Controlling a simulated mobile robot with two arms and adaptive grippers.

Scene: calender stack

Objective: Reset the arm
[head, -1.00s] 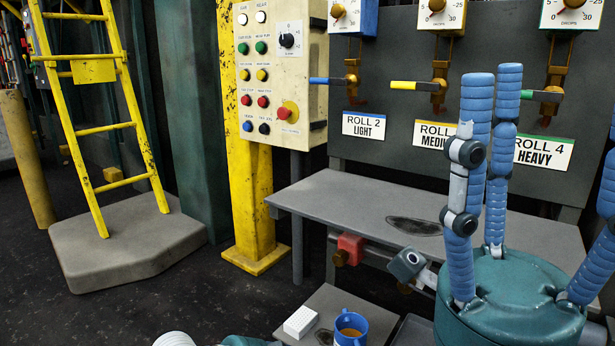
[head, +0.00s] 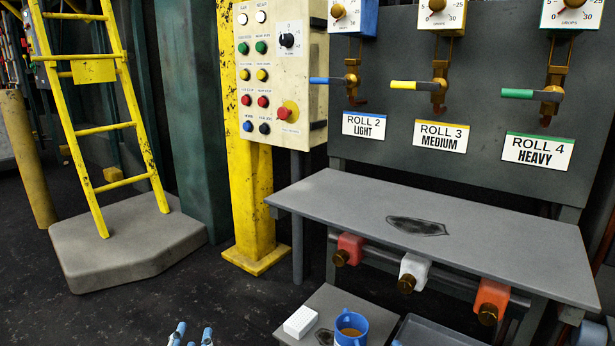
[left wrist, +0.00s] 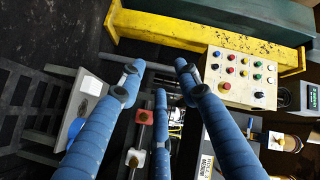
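My left gripper (head: 192,335) shows only as blue fingertips at the bottom edge of the head view, left of the low stand. In the left wrist view my left gripper (left wrist: 157,78) has three blue segmented fingers spread apart, with nothing held between them. The rest of that arm is hidden below the head view. My right gripper is not seen in either view.
A grey bench (head: 480,228) stands at right, below valves with blue, yellow and green handles. A low stand holds a white box (head: 300,321) and a blue mug (head: 350,328). A control panel (head: 283,75) and yellow ladder (head: 90,120) are beyond. Floor at left is clear.

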